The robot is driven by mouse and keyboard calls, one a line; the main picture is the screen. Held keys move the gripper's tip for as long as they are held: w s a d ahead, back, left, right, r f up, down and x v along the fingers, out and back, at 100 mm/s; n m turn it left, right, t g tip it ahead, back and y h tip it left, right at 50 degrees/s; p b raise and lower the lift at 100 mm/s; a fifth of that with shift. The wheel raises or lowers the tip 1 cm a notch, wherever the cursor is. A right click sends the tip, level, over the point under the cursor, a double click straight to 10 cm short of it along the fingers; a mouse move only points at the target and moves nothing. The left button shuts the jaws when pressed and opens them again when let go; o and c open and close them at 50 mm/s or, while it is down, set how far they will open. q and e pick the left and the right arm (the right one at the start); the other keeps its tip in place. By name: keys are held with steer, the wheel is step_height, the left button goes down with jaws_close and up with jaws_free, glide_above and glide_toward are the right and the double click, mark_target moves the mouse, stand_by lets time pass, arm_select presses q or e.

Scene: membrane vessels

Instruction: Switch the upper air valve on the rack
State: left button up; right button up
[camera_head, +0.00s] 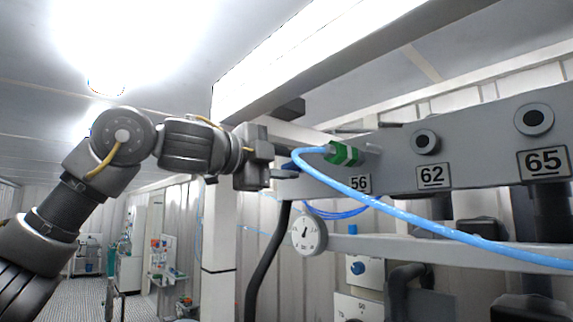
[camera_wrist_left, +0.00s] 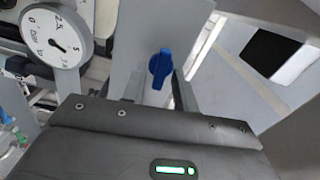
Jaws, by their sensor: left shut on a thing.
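My left gripper (camera_head: 284,174) reaches in from the left to the left end of the grey rack beam (camera_head: 392,160). A small blue valve handle (camera_head: 289,166) shows at its fingertips, partly hidden there. In the left wrist view the blue handle (camera_wrist_left: 160,68) stands roughly upright against a grey plate, between the two fingers of the left gripper (camera_wrist_left: 160,88). The fingers are shut on it; the exact contact is hard to see. My right gripper is not in view.
A round pressure gauge (camera_head: 308,235) hangs just below the beam's left end. A black hose (camera_head: 267,262) drops below the gripper. A lower blue knob (camera_head: 357,268) sits on a white panel.

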arm_select(q)
steer(key=shift+f, duration=0.15)
steer(key=o, duration=0.5)
steer(key=shift+o, duration=0.5)
steer(key=shift+s, duration=0.1)
steer(key=shift+s+a, duration=0.15)
steer(key=shift+s+a+b, duration=0.15)
steer(key=shift+b, duration=0.25)
steer(key=b+v, duration=0.5)
steer(key=v, duration=0.5)
